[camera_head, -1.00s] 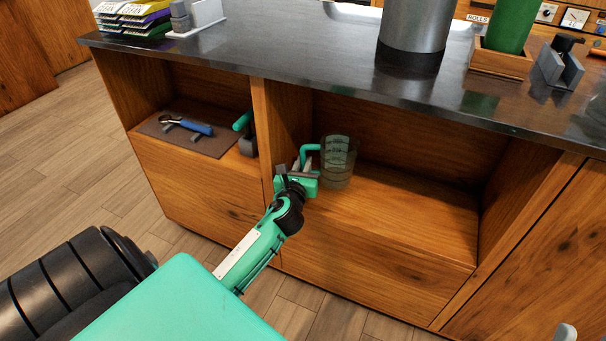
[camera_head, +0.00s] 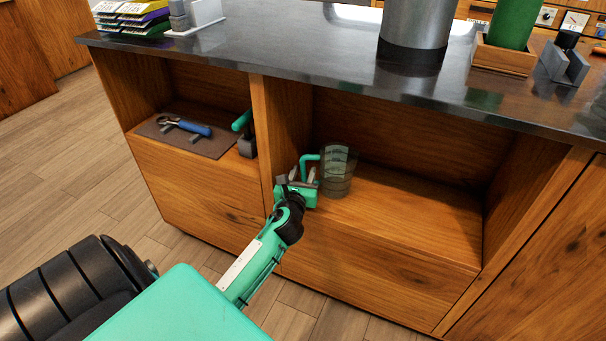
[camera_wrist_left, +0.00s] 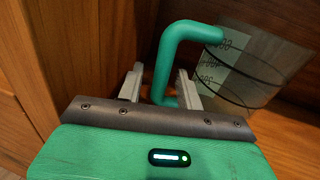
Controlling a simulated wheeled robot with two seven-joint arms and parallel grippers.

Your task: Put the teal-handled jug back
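The clear jug (camera_head: 339,174) with dark markings and a teal handle (camera_head: 308,157) stands upright in the right compartment of the counter, near its left wall and on the shelf board (camera_head: 400,215). The jug also shows in the left wrist view (camera_wrist_left: 255,72), its handle (camera_wrist_left: 163,65) turned to the gripper. My left gripper (camera_head: 303,176) is open at the handle. In the left wrist view, its fingers (camera_wrist_left: 160,92) are on either side of the handle, with gaps visible. My right gripper is not in view.
The left compartment holds a blue-handled tool (camera_head: 188,126) on a dark mat (camera_head: 215,146) and a teal-handled item (camera_head: 242,122). A wooden divider (camera_head: 270,130) is close to my left gripper. The shelf right of the jug is clear. The dark countertop (camera_head: 300,52) overhangs above.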

